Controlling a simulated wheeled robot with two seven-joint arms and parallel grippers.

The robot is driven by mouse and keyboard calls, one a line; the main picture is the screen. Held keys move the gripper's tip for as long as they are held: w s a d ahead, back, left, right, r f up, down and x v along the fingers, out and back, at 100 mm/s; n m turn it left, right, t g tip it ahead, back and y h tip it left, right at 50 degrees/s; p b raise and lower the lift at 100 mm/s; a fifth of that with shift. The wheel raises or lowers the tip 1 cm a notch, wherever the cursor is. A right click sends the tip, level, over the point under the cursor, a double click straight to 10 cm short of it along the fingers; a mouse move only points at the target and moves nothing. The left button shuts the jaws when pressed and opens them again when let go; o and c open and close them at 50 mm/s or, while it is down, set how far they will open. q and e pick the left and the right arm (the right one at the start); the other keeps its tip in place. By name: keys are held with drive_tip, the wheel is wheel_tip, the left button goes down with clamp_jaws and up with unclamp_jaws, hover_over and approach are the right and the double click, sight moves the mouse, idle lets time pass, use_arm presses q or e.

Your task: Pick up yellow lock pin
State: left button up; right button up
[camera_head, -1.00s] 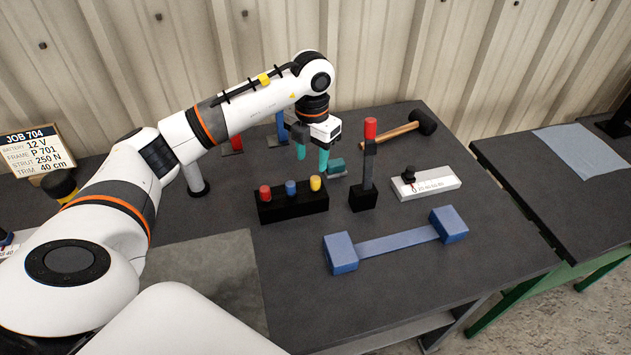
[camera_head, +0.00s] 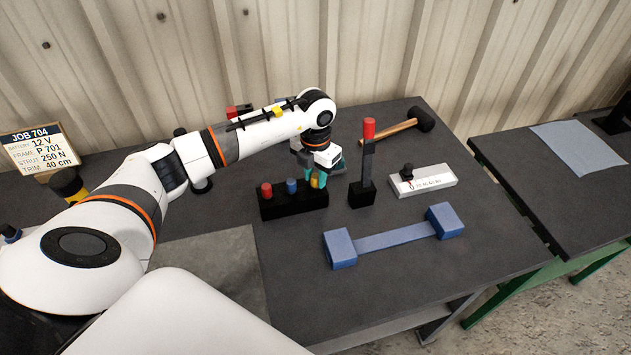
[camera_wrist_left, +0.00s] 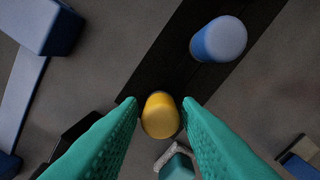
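The yellow lock pin (camera_head: 315,181) stands upright at the right end of a black block (camera_head: 293,208), beside a blue pin (camera_head: 291,186) and a red pin (camera_head: 266,190). My left gripper (camera_head: 315,177) is down at the yellow pin from above. In the left wrist view, the yellow pin (camera_wrist_left: 160,117) lies between the two teal fingers (camera_wrist_left: 160,102), with a narrow gap on each side. The fingers look open and not clamped on it. The blue pin (camera_wrist_left: 218,39) is clear of the fingers there. My right gripper is not in view.
A red-handled lever on a black base (camera_head: 362,194) stands close right of the block. A blue strut (camera_head: 395,238) lies in front. A white box (camera_head: 422,182) and a mallet (camera_head: 421,118) are farther right and back. A job sign (camera_head: 40,150) stands at the far left.

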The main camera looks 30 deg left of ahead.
use_arm(q)
clamp_jaws()
